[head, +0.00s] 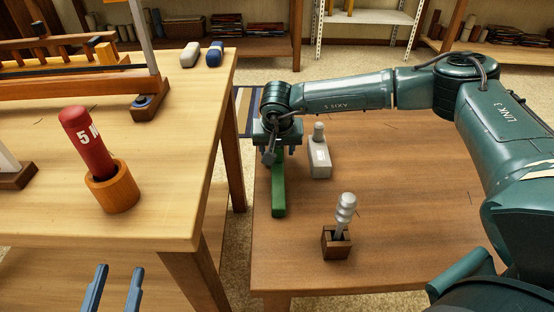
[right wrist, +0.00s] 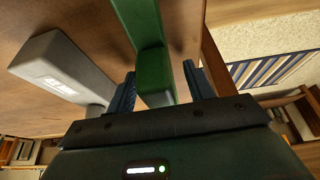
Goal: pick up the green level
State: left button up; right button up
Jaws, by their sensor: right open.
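The green level (head: 278,192) lies on the lower brown table near its left edge. My right gripper (head: 276,152) is over the far end of the level. In the right wrist view the green level (right wrist: 143,35) runs between the two blue fingers of my right gripper (right wrist: 160,92), which are apart with a gap on each side. The part of the level under the gripper is hidden in the head view. My left gripper (head: 112,288) shows at the bottom left as two blue fingers held apart, with nothing between them.
A grey bottle-shaped object (head: 319,158) stands close to the right of the level. A small wooden block (head: 336,243) holding a grey ribbed handle is nearer. The higher light table (head: 190,150) on the left carries a red handle (head: 82,140) in a wooden cup.

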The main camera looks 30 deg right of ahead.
jog(key=shift+w+f, duration=0.15)
jog(key=shift+f, duration=0.2)
jog(key=shift+c, duration=0.2)
grip_shut()
jog(key=shift+r, duration=0.1)
